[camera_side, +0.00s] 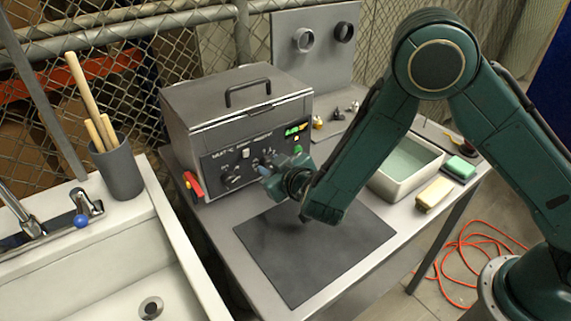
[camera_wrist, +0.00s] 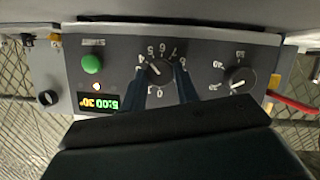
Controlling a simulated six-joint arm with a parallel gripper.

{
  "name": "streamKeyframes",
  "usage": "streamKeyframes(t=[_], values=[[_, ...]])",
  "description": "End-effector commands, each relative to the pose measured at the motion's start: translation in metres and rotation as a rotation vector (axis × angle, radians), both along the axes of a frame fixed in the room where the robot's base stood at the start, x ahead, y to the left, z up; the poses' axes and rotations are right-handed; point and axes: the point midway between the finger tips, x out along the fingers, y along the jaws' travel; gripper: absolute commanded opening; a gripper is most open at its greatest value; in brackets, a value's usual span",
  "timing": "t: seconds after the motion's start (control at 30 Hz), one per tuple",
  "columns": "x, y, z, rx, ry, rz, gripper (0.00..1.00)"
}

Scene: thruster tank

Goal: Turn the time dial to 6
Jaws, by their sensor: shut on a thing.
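The time dial (camera_wrist: 160,73) is a dark round knob on the tank's front panel, with a ring of numbers around it in the wrist view. A light mark on the knob points to the upper left, around the 4 and 5; its exact setting is hard to read. My gripper (camera_wrist: 161,77) has one finger on each side of this knob and is shut on it. In the side view my gripper (camera_side: 268,181) reaches the panel of the grey tank (camera_side: 235,115), and it hides most of the dial there.
A second knob (camera_wrist: 241,80), a green button (camera_wrist: 92,64) and a lit green display (camera_wrist: 98,102) share the panel. A dark mat (camera_side: 315,252) lies in front of the tank. A tub of liquid (camera_side: 387,187) and a sponge (camera_side: 434,195) stand to the right.

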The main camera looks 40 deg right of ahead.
Motion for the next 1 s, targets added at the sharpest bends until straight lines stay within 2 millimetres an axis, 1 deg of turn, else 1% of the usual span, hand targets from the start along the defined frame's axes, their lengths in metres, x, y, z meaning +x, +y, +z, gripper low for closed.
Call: streamKeyframes(t=[0.4,0.6,0.8,1.0], values=[[-0.0005,-0.0043,0.0000,0.395,0.001,-0.002,0.07],[-0.0005,-0.0057,-0.0007,0.559,0.001,-0.002,0.07],[-0.0005,-0.0061,-0.0010,0.675,0.001,-0.001,0.07],[-0.0008,-0.0057,-0.0013,0.734,0.002,0.000,0.07]])
